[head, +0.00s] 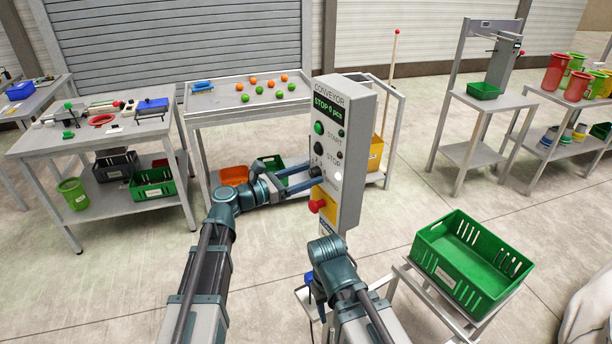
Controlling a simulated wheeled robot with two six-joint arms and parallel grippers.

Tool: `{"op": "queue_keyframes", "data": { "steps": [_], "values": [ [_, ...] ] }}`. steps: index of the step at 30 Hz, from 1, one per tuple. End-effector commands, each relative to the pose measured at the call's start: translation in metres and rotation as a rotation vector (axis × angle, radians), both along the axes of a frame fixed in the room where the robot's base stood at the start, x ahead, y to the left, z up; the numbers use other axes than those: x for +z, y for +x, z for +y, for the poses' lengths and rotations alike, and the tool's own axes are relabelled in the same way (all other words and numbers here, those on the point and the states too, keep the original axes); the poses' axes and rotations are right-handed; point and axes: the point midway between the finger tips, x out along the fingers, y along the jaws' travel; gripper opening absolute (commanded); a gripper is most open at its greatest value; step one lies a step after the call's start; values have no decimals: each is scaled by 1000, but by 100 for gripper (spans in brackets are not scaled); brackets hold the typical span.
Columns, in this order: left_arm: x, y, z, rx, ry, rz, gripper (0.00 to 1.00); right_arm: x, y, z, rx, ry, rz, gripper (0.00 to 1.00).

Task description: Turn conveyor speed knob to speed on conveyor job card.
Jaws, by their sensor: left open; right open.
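The grey conveyor control box (350,150) stands upright in the middle of the head view. Its display (328,108) reads "STOP 0 pcs". Below are a green START button (319,128) and a dark STOP button (317,147). The dark speed knob (316,171) sits lower on the face, partly hidden by my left gripper, so its setting cannot be read. My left gripper (319,175) is open, with its blue fingers at the knob; contact cannot be told. My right gripper (308,294) is low, below the box, mostly hidden by its wrist. I cannot make out a job card.
A red emergency stop (316,206) on yellow juts out below the knob. A green crate (470,265) stands on a low stand at right. A table (215,116) with orange and green balls is behind. A tool table (50,143) is at left.

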Motion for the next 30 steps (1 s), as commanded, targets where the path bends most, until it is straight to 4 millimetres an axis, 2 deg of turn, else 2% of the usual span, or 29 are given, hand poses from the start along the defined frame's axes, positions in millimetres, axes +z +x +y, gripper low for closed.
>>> {"op": "queue_keyframes", "data": {
  "steps": [7,18,30],
  "values": [
    [0,0,0,0,0,0,68,0,0,0,0,0,0,50],
    [0,0,0,0,0,0,2,0,0,0,0,0,0,50],
    [0,0,0,0,29,-48,0,0,0,0,0,0,0,50]
  ]
}}
